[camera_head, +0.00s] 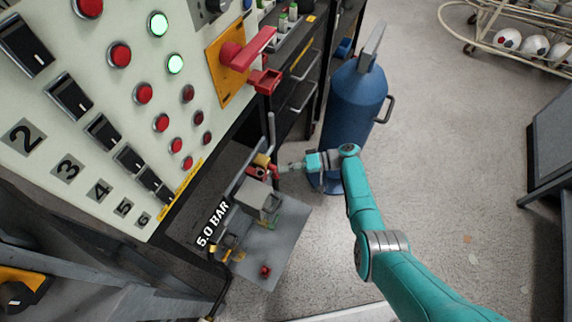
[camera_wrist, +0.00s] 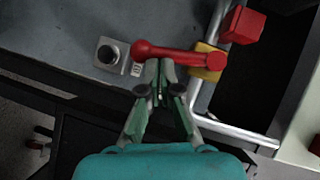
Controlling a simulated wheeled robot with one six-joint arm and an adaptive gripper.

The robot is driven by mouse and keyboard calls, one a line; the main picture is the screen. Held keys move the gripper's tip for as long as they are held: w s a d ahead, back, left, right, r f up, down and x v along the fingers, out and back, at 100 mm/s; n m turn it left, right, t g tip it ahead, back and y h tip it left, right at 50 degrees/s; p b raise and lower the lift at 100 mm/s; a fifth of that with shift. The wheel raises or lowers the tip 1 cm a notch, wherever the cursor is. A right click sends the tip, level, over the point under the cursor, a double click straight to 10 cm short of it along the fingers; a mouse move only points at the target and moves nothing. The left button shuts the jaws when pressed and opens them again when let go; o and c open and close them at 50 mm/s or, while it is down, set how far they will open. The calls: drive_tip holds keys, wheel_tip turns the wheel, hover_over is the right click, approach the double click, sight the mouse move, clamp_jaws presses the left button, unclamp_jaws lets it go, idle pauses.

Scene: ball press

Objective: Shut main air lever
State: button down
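The red air lever (camera_wrist: 180,55) lies across the upper middle of the wrist view, its rounded end to the left. Its right end sits on a yellow valve body (camera_wrist: 208,73) on a grey pipe. In the head view the red lever (camera_head: 256,173) is small, beside the grey panel. My gripper (camera_wrist: 161,68) has its fingertips close together with only a thin gap. The tips are at the lower edge of the lever's handle; I cannot tell whether they touch it. The gripper also shows in the head view (camera_head: 283,168), just right of the lever.
A "5.0 BAR" label (camera_head: 212,224) is beside the grey panel (camera_head: 285,245). A red block (camera_wrist: 241,24) stands right of the lever. A blue tank (camera_head: 352,105) stands behind my arm. A control panel with buttons (camera_head: 130,110) fills the left.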

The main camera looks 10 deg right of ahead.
drive_tip(key=shift+s+a+f, duration=0.2)
drive_tip(key=shift+s+f, duration=0.05)
drive_tip(key=shift+s, duration=0.05)
drive_tip(key=shift+s+a, duration=0.1)
idle(0.7)
